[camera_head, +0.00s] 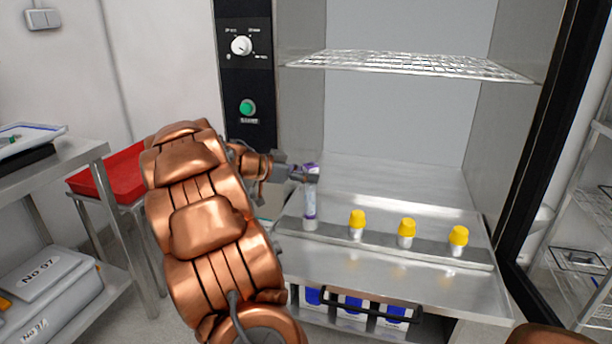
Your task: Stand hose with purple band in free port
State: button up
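A pale, upright hose with a purple band (310,204) stands over the leftmost white port (310,225) on the metal port strip (383,245). My gripper (311,174) is at the hose's upper end, with its fingers closed around it from the left. A purple part shows above and between the fingers. The hose's lower end meets the port's top; I cannot tell how deep it sits. Three more ports to the right carry yellow caps (357,219), (407,228), (458,236).
The strip lies at the front of an open steel washer chamber (400,180) with a wire rack (410,65) above. A black handle (365,306) and white-blue containers (350,304) are below. A red tray (110,176) stands at left.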

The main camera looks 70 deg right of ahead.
jog(key=o, duration=0.5)
jog(key=v, duration=1.2)
jog(key=shift+r, duration=0.1)
jog(key=b+v, duration=0.1)
jog(key=v, duration=0.4)
dwell(0.6)
